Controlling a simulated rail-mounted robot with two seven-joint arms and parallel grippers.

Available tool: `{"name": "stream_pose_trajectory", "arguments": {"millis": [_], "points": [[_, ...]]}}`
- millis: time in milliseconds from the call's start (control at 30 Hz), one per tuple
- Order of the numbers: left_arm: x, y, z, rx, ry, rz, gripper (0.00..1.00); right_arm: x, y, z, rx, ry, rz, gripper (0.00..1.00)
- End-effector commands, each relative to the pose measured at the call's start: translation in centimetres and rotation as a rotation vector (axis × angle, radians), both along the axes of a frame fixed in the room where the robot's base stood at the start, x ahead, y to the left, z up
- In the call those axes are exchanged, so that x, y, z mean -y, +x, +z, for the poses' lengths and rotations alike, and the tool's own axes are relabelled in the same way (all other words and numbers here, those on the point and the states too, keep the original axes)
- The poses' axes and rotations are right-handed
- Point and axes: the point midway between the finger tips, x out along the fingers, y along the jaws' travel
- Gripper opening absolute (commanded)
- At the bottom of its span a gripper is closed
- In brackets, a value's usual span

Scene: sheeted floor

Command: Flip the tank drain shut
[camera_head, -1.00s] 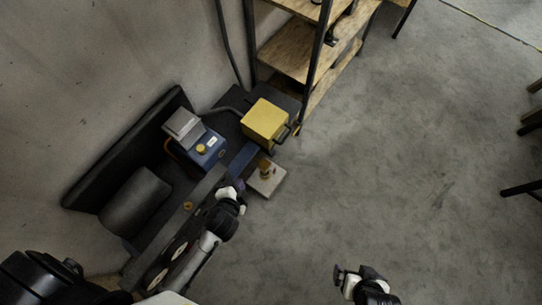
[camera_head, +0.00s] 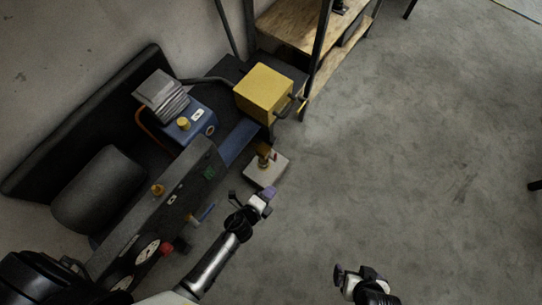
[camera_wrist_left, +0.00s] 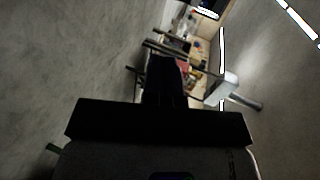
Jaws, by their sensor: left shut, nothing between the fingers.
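A compressor with a dark tank (camera_head: 98,190) stands at the left in the head view. Its long front panel carries gauges (camera_head: 146,251), a red knob (camera_head: 167,248) and a small brass fitting with a blue lever (camera_head: 206,212). A brass valve with a red top (camera_head: 265,156) stands on a pale block beyond. I cannot tell which fitting is the tank drain. My left gripper (camera_head: 264,199) is shut and empty, right of the blue lever and apart from it. Its dark fingers (camera_wrist_left: 165,78) fill the wrist view's middle. My right gripper (camera_head: 350,273) is at the bottom; its jaw gap is unclear.
A blue pump (camera_head: 196,128) with a grey finned head and a yellow box (camera_head: 264,93) stand behind the panel. A wooden shelf rack (camera_head: 298,27) with black posts is at the back.

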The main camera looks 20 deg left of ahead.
Motion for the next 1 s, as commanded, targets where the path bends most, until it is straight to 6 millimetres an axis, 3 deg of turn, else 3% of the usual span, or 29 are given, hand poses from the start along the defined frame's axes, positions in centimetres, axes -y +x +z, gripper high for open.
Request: {"name": "stream_pose_trajectory", "arguments": {"millis": [33,233,500,733,1000], "points": [[0.4,0.0,-3.2,0.009,0.016,-0.033,0.00,0.0,0.0,-2.8,0.000,0.001,-0.001,1.00],[0.1,0.9,-9.8,0.037,0.066,-0.117,0.00,-0.1,0.0,-7.8,0.000,0.003,-0.002,1.00],[-5.5,3.4,-16.0,0.026,0.065,-0.051,0.00,-0.1,0.0,-12.8,-0.001,0.002,-0.001,1.00],[-8.8,4.5,-18.5,0.015,0.049,0.004,0.00,0.1,0.0,-14.9,-0.001,-0.004,0.003,1.00],[-9.8,4.7,-19.1,0.009,0.044,0.022,0.00,0.2,0.0,-15.3,-0.001,-0.008,0.006,1.00]]}}
